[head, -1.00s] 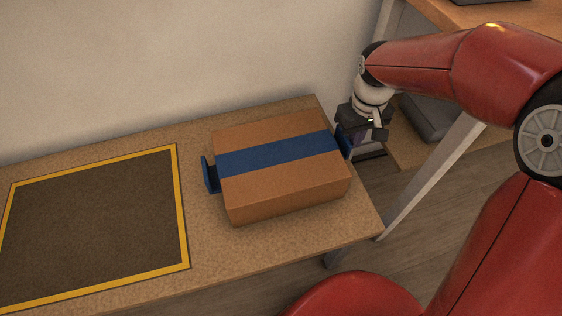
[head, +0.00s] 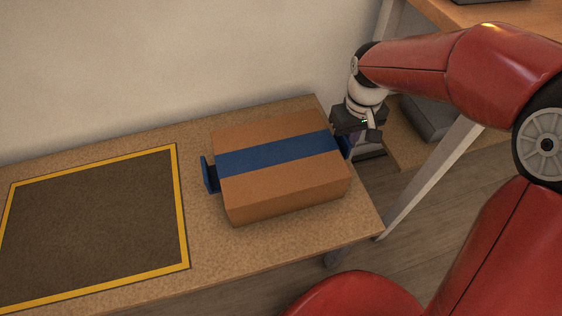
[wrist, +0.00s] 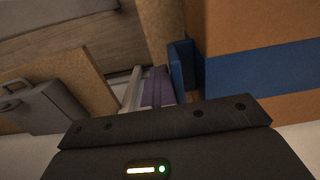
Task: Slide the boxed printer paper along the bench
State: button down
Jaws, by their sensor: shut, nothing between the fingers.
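The boxed printer paper (head: 290,190) is a brown carton with a blue band (head: 275,153) across its top. It lies flat near the right end of the bench (head: 230,245). A blue handle (head: 209,174) stands out from its left end. Another blue handle (wrist: 181,65) at its right end is partly covered by my gripper in the head view. My gripper (wrist: 157,86) is shut and empty, its purple fingers beside that right handle. I cannot tell whether they touch. The fingertips are mostly hidden in the head view.
A dark mat area with a yellow border (head: 184,225) lies on the bench left of the box, with bare bench between. The wall (head: 150,70) runs behind. A grey case (head: 428,120) sits on a lower shelf to the right, near a pale table leg (head: 435,175).

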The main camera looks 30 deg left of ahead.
aim_at(223, 165)
jog(key=shift+s+a, duration=1.5)
jog(key=shift+s, duration=0.2)
jog(key=shift+s+a, duration=1.45)
jog(key=shift+s, duration=0.25)
jog(key=shift+s+a+b, duration=0.2)
jog(key=shift+s+a, duration=1.5)
jog(key=shift+s, duration=0.15)
jog(key=shift+s+a+b, duration=0.2)
jog(key=shift+s+a, duration=1.45)
jog(key=shift+s, duration=0.15)
jog(key=shift+s+a, duration=1.55)
jog(key=shift+s, duration=0.3)
jog(key=shift+s+a, duration=1.75)
jog(key=shift+s, duration=0.2)
jog(key=shift+s+a+p, duration=0.35)
jog(key=shift+s+a, duration=1.3)
jog(key=shift+s, duration=0.2)
jog(key=shift+s+a+p, duration=0.3)
jog(key=shift+s+a, duration=1.35)
jog(key=shift+s, duration=0.2)
